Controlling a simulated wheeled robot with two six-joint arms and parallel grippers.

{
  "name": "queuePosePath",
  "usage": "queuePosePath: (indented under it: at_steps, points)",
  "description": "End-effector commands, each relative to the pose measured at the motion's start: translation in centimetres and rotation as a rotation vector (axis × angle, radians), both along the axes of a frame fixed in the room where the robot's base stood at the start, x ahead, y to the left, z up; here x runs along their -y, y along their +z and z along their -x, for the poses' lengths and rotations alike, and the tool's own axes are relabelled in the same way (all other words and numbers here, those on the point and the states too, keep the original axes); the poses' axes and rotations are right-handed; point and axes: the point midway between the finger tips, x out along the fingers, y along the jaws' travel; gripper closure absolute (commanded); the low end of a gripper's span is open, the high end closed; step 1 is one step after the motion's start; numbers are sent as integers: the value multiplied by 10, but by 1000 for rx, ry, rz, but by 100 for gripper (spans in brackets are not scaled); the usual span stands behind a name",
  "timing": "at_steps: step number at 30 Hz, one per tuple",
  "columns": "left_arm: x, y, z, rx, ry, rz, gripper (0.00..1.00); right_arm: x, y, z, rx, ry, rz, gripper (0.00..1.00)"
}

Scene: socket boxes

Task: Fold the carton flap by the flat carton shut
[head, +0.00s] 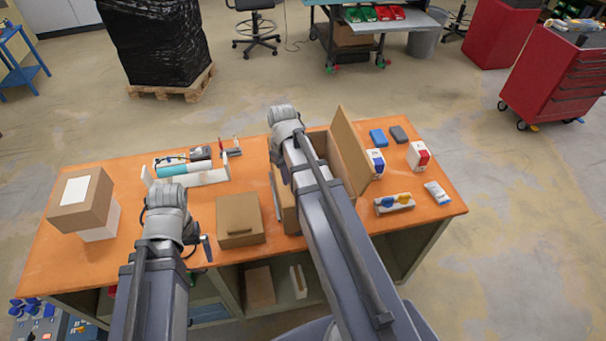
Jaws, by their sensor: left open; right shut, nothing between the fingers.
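An open brown carton (287,213) stands at the middle of the table, partly hidden by my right arm. Its carton flap by the flat carton (276,194) is on its left side and looks raised. A larger flap (350,147) stands up on its right side. The flat carton (240,216) is low, brown and closed, just left of the open carton. My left gripper (204,246) is open and empty, left of the flat carton, mostly hidden by its wrist. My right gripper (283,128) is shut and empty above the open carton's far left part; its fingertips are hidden.
Brown (82,200) and white boxes are stacked at the left. A white tray (215,176) with a teal cylinder (182,168) lies behind my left wrist. Small boxes (418,155), blue and grey blocks and a tube (437,192) lie at the right.

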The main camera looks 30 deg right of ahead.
Motion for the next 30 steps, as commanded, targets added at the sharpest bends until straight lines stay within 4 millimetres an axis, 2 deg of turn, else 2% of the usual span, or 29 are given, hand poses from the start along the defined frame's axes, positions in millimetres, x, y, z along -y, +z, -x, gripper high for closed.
queuePosePath:
  at_steps: [1, 6, 18, 30]
  points:
    - [0, 10, 0, 0, -1, 0, 0, 0, 10, 0, 0, 0, 0, 100]
    - [0, 34, 0, -1, -3, 0, 0, 0, 34, 0, 0, 0, 0, 100]
    - [0, 85, 1, -2, 7, 0, 0, 0, 85, 0, 0, 0, 0, 100]
    - [0, 85, 1, -3, 12, 0, 0, 0, 85, 0, 0, 0, 0, 100]
